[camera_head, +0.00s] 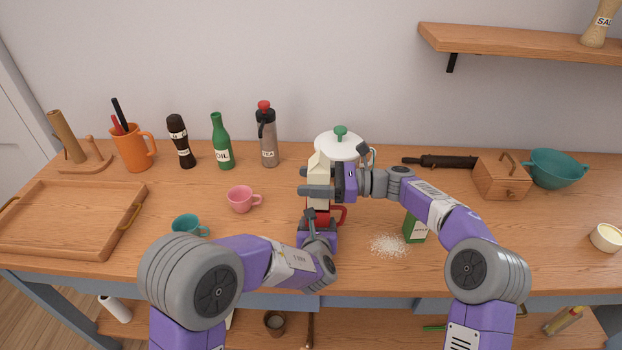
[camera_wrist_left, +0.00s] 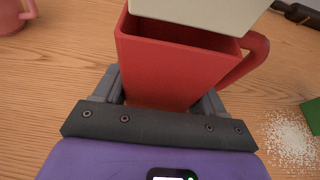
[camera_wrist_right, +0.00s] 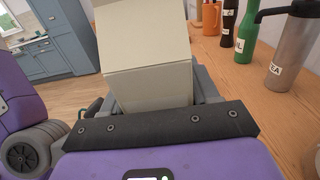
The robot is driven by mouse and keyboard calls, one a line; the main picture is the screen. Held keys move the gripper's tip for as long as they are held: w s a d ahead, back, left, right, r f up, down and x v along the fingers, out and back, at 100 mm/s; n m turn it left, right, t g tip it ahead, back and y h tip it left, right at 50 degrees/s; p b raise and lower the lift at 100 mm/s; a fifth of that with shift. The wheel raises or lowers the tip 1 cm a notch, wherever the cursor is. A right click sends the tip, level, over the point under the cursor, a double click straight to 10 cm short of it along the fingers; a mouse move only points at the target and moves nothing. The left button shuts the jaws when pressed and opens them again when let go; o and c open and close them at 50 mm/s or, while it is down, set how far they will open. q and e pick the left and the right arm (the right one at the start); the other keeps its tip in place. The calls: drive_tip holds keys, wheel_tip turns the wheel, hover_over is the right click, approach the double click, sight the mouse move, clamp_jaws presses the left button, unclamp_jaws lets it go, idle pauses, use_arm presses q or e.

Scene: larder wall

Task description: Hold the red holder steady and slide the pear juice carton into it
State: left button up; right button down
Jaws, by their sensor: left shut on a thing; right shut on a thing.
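The red holder (camera_wrist_left: 165,70) stands on the table with its handle to the right; in the head view its handle (camera_head: 341,214) shows beside my arms. My left gripper (camera_head: 318,222) is low at the holder and shut on its sides. The cream pear juice carton (camera_head: 318,166) is upright above the holder, with my right gripper (camera_head: 314,190) shut on it. In the left wrist view the carton's lower end (camera_wrist_left: 205,12) is over the holder's opening, and part of the dark inside shows. I cannot tell whether its bottom edge is below the rim. The carton fills the right wrist view's middle (camera_wrist_right: 148,65).
A pink cup (camera_head: 241,199) and a teal cup (camera_head: 187,226) stand to the left. A white lidded pot (camera_head: 338,147) is close behind the carton. A green box (camera_head: 414,229) and spilled white grains (camera_head: 389,245) lie to the right. A wooden tray (camera_head: 70,254) is far left.

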sight(322, 158)
drive_tip(key=shift+f, duration=1.75)
drive_tip(key=shift+c, duration=1)
unclamp_jaws()
drive_tip(key=shift+f, duration=0.1)
wheel_tip(322, 158, up, 10)
drive_tip(key=shift+r, duration=0.2)
use_arm(q)
drive_tip(key=o, duration=1.1)
drive_tip(key=shift+o, duration=0.2)
drive_tip(key=shift+s, duration=0.1)
